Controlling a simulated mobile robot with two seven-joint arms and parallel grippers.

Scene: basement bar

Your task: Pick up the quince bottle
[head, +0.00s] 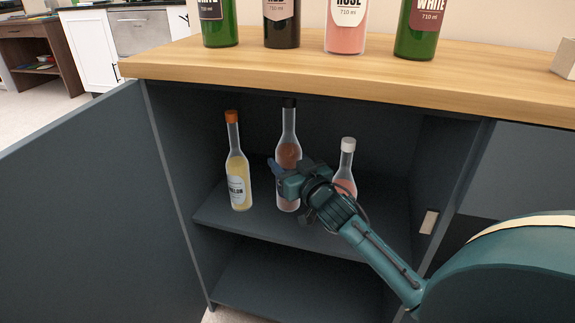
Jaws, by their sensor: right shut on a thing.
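Three clear bottles stand on the upper shelf inside an open cabinet. The left bottle (238,178) has an orange cap, yellow liquid and a label that seems to end in "LON". The middle bottle (289,153) has a dark cap and reddish-brown liquid. The right bottle (346,164) has a white cap and pinkish liquid, partly behind my arm. My right gripper (279,172) is shut on the middle bottle, which is upright. The gripper covers its label area, so I cannot read which bottle is quince. My left gripper is out of view.
Several bottles, such as a rosé (346,38), stand on the wooden counter (290,66) above. The open cabinet door (90,215) is at the left. The shelf (262,228) is bare in front of the bottles. The cabinet's right wall is close to my arm.

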